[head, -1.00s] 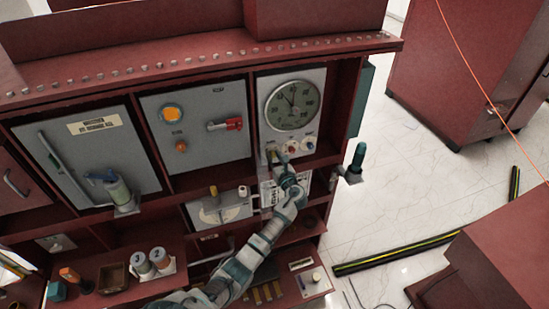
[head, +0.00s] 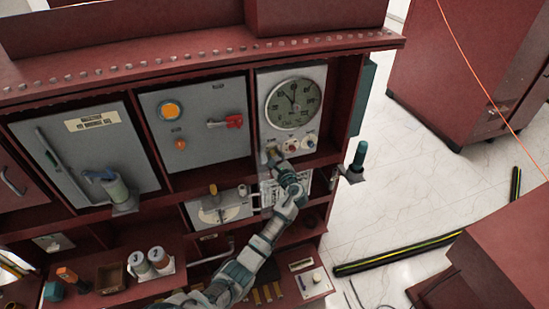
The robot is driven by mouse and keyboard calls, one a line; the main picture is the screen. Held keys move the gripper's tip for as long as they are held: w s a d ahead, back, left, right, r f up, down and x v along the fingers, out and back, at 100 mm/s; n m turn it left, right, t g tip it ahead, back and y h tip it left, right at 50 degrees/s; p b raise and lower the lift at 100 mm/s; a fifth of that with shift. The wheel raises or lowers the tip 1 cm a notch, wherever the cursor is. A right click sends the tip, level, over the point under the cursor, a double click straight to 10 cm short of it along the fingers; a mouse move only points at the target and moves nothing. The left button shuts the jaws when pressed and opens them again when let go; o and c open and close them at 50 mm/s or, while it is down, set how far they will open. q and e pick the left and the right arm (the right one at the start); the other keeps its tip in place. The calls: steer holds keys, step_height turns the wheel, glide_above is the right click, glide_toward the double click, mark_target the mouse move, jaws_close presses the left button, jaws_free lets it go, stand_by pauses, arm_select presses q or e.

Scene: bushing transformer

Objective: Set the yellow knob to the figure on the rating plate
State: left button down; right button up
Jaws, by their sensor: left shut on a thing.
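The yellow knob (head: 271,151) is the leftmost of three small knobs in a row below the round dial gauge (head: 293,104). My left gripper (head: 274,158) reaches up from below and is shut on this knob, hiding much of it. The knob's setting and markings are too small to read. A white printed plate (head: 301,183) sits just below, partly hidden by my left gripper and wrist; its figures cannot be read. My right gripper is not in view.
A red-handled switch (head: 233,121) is on the panel to the left. A lower panel has a half-round scale with a yellowish knob (head: 213,190). A teal-handled tool (head: 359,156) stands at the cabinet's right side. Open floor (head: 400,190) lies right of the cabinet.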

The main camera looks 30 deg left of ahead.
arm_select(q)
steer(key=shift+f+n+b, duration=0.2)
steer(key=shift+n+b, duration=0.1)
steer(key=shift+n, duration=0.9)
steer(key=c, duration=1)
jaws_free()
steer(key=shift+o, duration=0.4)
steer(key=shift+w, duration=0.2)
steer(key=shift+s, duration=0.1)
